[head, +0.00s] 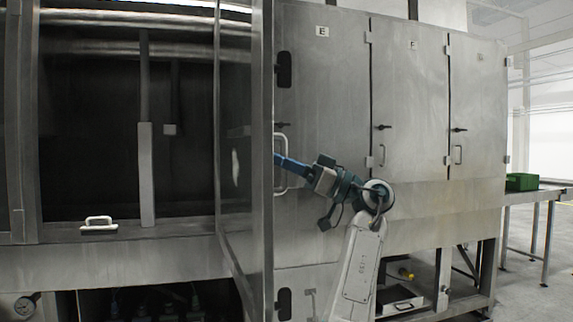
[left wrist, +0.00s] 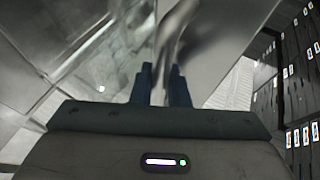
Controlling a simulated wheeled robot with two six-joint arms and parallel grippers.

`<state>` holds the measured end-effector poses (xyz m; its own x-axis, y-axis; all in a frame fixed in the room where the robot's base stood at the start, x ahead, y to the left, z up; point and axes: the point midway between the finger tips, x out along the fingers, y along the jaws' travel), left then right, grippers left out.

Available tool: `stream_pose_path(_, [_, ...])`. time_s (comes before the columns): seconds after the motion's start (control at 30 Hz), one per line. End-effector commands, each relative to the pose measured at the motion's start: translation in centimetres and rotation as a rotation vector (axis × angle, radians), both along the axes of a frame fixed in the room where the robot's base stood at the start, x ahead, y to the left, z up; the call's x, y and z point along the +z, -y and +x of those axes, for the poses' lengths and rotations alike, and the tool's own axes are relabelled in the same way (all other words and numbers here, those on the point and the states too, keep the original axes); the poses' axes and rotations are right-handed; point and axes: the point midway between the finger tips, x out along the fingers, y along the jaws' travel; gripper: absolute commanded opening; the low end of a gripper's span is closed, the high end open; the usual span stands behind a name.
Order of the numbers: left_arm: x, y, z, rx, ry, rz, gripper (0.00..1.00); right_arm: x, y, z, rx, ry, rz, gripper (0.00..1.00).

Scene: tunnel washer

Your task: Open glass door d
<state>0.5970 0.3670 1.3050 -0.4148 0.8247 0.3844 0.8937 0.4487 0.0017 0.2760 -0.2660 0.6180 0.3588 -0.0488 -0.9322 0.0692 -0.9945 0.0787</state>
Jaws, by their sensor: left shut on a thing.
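Glass door d (head: 236,150) has a metal frame and stands swung out from the washer front, seen nearly edge-on in the head view. Its pale bar handle (head: 281,178) is on the right-hand face, near the frame's free edge. My left gripper (head: 280,162) is shut on this handle, its blue fingers reaching in from the right. In the left wrist view the two dark blue fingers (left wrist: 163,85) stand on either side of the blurred grey handle (left wrist: 172,45). My right gripper is not in view.
Left of the door is a dark chamber (head: 95,120) with a white handle (head: 98,223) on its lower ledge. Shut steel door E (head: 325,100) and door F (head: 410,100) are to the right. A green crate (head: 522,181) sits on a far-right table.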

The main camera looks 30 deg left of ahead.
Motion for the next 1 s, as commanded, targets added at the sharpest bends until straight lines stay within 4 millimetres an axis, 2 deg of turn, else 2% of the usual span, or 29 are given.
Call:
stream_pose_path(0.4, [-0.2,0.0,0.0,0.000,0.001,-0.004,0.00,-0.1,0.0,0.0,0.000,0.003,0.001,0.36])
stream_pose_path(0.43, [-0.2,0.0,0.0,0.000,0.001,-0.004,0.20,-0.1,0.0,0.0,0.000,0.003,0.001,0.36])
stream_pose_path(0.47, [-0.2,0.0,0.0,-0.001,0.000,-0.003,0.23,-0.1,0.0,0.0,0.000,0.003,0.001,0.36])
stream_pose_path(0.73, [-0.2,0.2,0.1,-0.001,0.001,-0.002,0.23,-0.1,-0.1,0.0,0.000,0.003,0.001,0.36])
stream_pose_path(0.87, [-0.8,1.4,0.8,-0.003,-0.001,-0.003,0.23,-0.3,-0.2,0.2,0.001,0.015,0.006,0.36])
stream_pose_path(1.0, [-1.9,3.7,2.0,-0.005,-0.003,-0.004,0.23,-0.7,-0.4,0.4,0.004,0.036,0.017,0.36])
